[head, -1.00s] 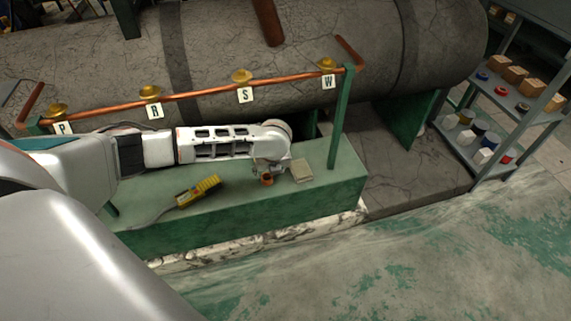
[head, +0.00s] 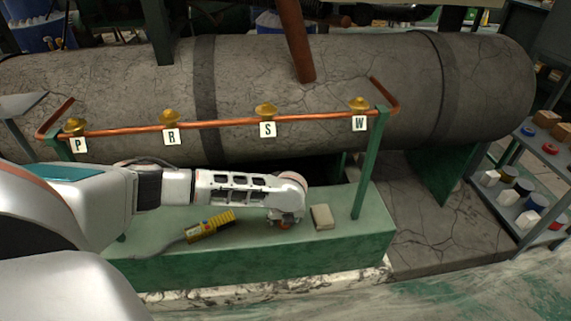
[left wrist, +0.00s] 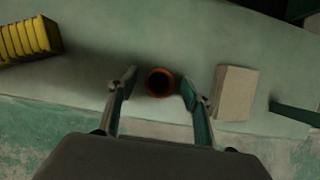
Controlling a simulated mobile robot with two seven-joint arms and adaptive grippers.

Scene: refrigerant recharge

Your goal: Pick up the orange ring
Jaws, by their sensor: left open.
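The orange ring (left wrist: 160,82) stands on the green bench, and in the left wrist view I look down into its dark opening. In the head view the ring (head: 285,226) is mostly hidden under my left gripper (head: 285,217). In the left wrist view my left gripper (left wrist: 157,95) is open, with one finger on each side of the ring. The ring looks slightly nearer the right finger; I cannot tell whether either finger touches it. My right gripper is in neither view.
A beige block (head: 322,217) lies right of the ring, and a yellow device (head: 211,225) with a grey cable lies left. The green bench (head: 340,245) has a post at its right end. A copper pipe (head: 215,124) with labelled brass valves runs behind. A shelf (head: 552,160) stands at right.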

